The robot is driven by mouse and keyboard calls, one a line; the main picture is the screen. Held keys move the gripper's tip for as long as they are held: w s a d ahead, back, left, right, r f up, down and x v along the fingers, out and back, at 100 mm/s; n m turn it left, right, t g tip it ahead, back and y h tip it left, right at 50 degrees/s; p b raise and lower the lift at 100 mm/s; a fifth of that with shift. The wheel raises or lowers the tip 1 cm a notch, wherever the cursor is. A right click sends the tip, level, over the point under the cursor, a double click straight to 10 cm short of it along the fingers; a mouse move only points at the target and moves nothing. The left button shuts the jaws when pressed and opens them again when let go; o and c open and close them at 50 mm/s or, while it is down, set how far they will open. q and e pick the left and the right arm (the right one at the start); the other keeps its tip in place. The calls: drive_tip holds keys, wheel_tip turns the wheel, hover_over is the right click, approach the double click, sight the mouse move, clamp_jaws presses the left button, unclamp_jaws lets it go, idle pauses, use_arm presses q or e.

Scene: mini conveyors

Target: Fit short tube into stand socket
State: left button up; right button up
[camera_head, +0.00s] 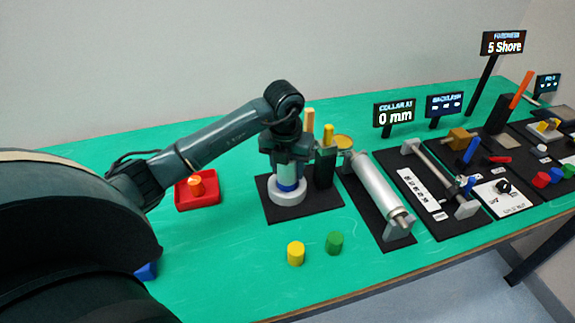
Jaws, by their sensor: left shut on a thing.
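My left gripper (287,170) points straight down over the black mat and is shut on the short tube. Below the fingers a blue part (287,185) shows, with a paler part between them; I cannot tell which of it is tube and which is stand. This sits upright at the middle of a round white base (288,198), which looks like the stand with the socket. The fingers hide most of the tube, and I cannot tell how deep it sits.
A metal roller (377,192) lies farther right. Yellow (296,253) and green (334,242) cylinders stand in front. A red tray (212,195) is at the left.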

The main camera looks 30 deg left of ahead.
use_arm(q)
drive_tip(key=o, duration=0.7)
drive_tip(key=shift+f, duration=0.15)
drive_tip(key=o, duration=0.5)
drive_tip(key=shift+c, duration=0.2)
wheel_tip(320, 180, up, 12)
drive_tip(key=s, duration=0.1)
drive_tip(key=shift+s+d+r+b, duration=0.15)
drive_tip(key=shift+s+r+b, duration=0.05)
drive_tip(key=shift+b, duration=0.25)
